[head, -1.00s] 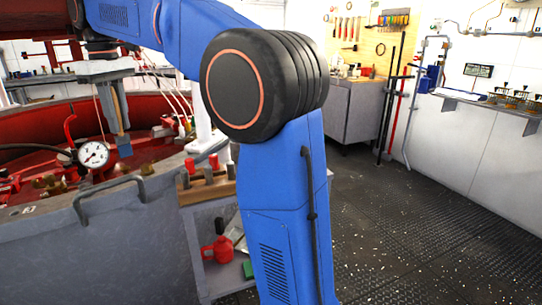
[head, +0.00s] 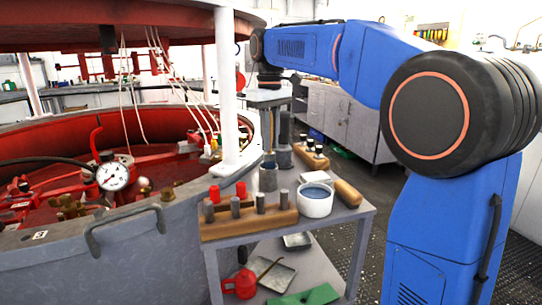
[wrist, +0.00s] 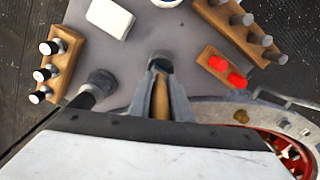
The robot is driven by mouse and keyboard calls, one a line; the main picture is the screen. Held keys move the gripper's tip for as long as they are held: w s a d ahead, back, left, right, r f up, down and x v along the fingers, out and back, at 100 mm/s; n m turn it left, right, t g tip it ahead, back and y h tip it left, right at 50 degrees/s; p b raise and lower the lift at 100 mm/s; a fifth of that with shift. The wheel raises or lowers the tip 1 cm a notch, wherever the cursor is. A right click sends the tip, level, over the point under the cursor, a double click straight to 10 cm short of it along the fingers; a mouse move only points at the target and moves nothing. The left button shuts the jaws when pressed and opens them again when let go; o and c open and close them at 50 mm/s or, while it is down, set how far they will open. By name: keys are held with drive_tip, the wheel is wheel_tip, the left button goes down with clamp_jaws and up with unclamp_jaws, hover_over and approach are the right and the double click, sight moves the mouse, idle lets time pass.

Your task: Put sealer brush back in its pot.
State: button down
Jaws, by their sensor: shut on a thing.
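My gripper (wrist: 162,92) is shut on the brush's wooden handle (wrist: 163,100) in the wrist view.
A darker cylinder (head: 284,157) stands close behind the pot. A white bowl with blue contents (head: 315,201), a wooden block with grey pegs (head: 248,220), red pieces (head: 226,190) and a block of black-topped items (head: 313,152) crowd the table (head: 335,224). The red-lined vessel is left.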

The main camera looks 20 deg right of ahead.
sight(269, 153)
drive_tip(key=shift+a+f, duration=0.1)
drive_tip(key=shift+f, duration=2.3)
drive_tip(key=shift+f, duration=0.1)
drive_tip(key=c, duration=1.6)
unclamp_jaws()
drive_tip(key=shift+c, duration=0.2)
wheel_tip(269, 153, up, 12)
drive_tip(key=shift+r, duration=0.1)
